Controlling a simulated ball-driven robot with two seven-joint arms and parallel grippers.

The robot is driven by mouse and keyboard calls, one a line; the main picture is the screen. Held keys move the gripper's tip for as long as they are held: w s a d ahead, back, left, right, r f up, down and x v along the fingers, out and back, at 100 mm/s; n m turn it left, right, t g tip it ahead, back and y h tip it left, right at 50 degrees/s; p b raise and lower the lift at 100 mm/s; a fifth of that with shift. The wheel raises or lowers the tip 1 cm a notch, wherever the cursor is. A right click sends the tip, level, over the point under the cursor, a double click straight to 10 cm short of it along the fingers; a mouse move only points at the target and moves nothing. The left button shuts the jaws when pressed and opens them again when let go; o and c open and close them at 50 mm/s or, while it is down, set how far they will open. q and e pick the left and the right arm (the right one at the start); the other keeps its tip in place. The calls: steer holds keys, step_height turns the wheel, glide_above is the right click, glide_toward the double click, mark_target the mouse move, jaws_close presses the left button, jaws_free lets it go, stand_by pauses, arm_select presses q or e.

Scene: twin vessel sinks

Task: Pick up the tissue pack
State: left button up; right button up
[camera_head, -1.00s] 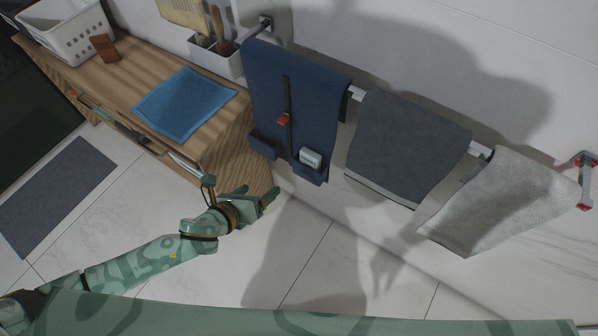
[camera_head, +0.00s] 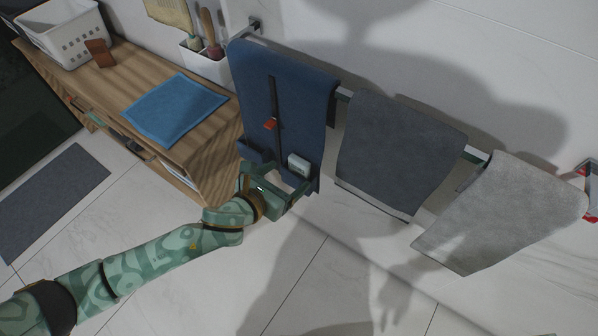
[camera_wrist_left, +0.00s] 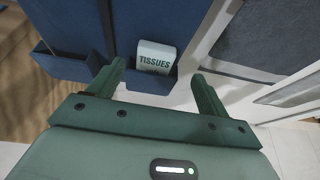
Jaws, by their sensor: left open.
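The tissue pack (camera_head: 299,165) is a small pale block that stands in the right pocket of the dark blue hanging organizer (camera_head: 290,100). In the left wrist view the tissue pack (camera_wrist_left: 155,56), lettered "TISSUES", shows its upper part above the pocket rim (camera_wrist_left: 150,83); its lower part is hidden in the pocket. My left gripper (camera_head: 278,177) is just in front of and below the pocket. In the left wrist view the left gripper's fingers (camera_wrist_left: 160,80) are apart, with the pack beyond and between them, not held. My right gripper is not in view.
The organizer hangs from a wall rail beside a dark grey towel (camera_head: 398,150) and a light grey towel (camera_head: 505,215). A wooden cabinet (camera_head: 215,160) with a blue cloth (camera_head: 175,110) and white basket (camera_head: 70,35) stands left. The floor below is clear.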

mark_target(296, 167)
arm_select(q)
steer(key=b+x, duration=0.1)
steer(key=x, duration=0.1)
steer(key=b+x, duration=0.1)
steer(key=x, duration=0.1)
steer(key=shift+w+a+f, duration=0.2)
steer(key=shift+w+f, duration=0.05)
steer(key=shift+f, duration=0.1)
steer(key=shift+w+d+b, duration=0.15)
steer(key=shift+w+b, duration=0.05)
steer(key=shift+b, duration=0.15)
steer(key=shift+r, duration=0.15)
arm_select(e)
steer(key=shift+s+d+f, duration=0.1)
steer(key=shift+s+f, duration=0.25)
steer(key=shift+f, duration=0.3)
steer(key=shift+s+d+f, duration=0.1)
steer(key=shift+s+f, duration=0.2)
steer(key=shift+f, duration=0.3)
arm_select(q)
steer(key=c, duration=1.1)
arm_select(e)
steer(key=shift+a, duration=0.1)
arm_select(q)
steer(key=shift+o, duration=0.2)
